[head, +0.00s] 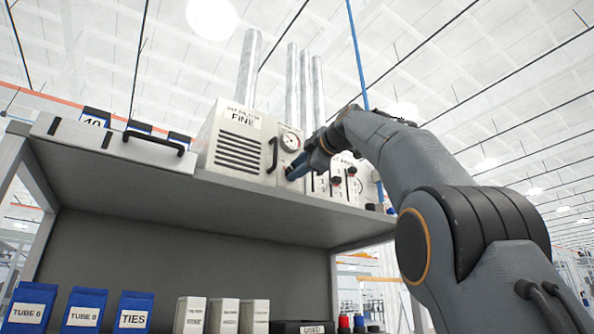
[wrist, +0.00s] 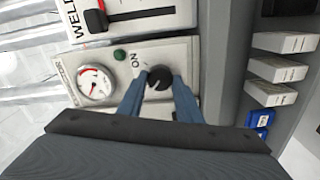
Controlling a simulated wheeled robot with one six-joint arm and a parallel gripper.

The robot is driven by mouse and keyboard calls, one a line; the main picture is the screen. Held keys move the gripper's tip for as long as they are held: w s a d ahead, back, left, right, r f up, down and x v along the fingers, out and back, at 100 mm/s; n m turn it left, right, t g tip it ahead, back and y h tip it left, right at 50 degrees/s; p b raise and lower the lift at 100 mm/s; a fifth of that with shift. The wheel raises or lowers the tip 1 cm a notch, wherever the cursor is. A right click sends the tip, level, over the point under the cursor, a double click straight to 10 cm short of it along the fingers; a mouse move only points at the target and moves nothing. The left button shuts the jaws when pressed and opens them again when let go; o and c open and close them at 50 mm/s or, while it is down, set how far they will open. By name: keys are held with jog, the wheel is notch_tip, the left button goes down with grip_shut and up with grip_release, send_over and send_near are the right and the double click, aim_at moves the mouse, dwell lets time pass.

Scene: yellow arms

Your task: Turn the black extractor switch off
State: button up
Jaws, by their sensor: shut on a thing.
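The black extractor switch (wrist: 159,77) is a round knob on a pale front panel in the wrist view. The word ON is printed beside it, and a green lamp (wrist: 119,54) and a round gauge (wrist: 95,84) sit on the same panel. My gripper (wrist: 159,80) has its two blue fingers shut on the knob, one on each side. In the head view my gripper (head: 292,174) is at the lower front of the white extractor box (head: 240,140) marked FINE, below its gauge (head: 290,141). The knob is largely hidden there. Its pointer direction is too small to tell.
The extractor stands on a grey shelf (head: 220,204). A white case (head: 110,143) lies at left. Blue packets (head: 83,310) and pale boxes (head: 223,316) stand below.

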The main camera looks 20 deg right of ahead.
dwell(0.5)
jog(key=o, duration=1)
jog(key=shift+a, duration=0.1)
jog(key=shift+o, duration=0.2)
jog(key=b+v, duration=0.3)
jog(key=v, duration=0.4)
jog(key=shift+s, duration=0.35)
